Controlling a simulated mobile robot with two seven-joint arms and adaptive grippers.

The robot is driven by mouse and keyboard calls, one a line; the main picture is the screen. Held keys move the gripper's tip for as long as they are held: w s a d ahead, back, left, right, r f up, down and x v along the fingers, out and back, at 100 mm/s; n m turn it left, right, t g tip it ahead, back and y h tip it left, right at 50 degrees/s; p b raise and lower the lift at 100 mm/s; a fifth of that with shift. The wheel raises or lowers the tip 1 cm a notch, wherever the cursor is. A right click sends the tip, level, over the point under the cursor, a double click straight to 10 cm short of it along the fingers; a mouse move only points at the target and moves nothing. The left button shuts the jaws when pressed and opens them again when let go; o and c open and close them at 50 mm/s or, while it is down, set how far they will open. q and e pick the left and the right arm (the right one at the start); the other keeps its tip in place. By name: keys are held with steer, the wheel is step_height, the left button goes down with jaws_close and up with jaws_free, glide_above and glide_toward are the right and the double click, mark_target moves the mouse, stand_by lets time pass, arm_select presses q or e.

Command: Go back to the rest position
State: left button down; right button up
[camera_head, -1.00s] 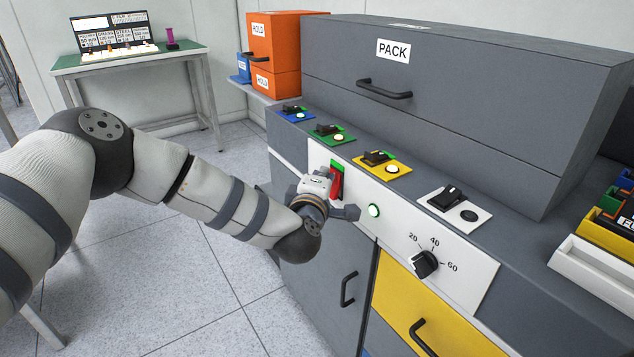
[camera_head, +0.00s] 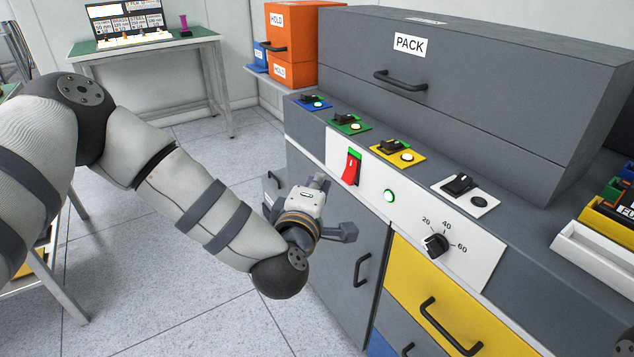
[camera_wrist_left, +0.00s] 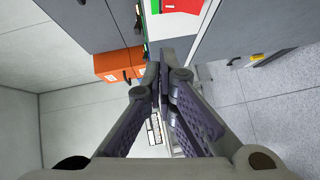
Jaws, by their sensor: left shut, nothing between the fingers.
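My left gripper (camera_head: 328,207) is in front of the grey cabinet, below and left of the red rocker switch (camera_head: 351,168), apart from it. In the left wrist view its fingers (camera_wrist_left: 164,77) are together with nothing between them. The red switch stands clear on the white panel (camera_head: 400,222), with a green strip above it; red and green also show at the top of the left wrist view (camera_wrist_left: 205,6). The round green lamp (camera_head: 389,196) beside the switch is lit.
The cabinet has dark handles (camera_head: 362,270) and a yellow drawer (camera_head: 432,297) near the gripper. A dial (camera_head: 436,245) sits on the panel. Orange HOLD boxes (camera_head: 292,47) and a green-topped table (camera_head: 148,43) stand behind. Floor (camera_head: 170,275) is open left of the cabinet.

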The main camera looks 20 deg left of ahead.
stand_by(0.3)
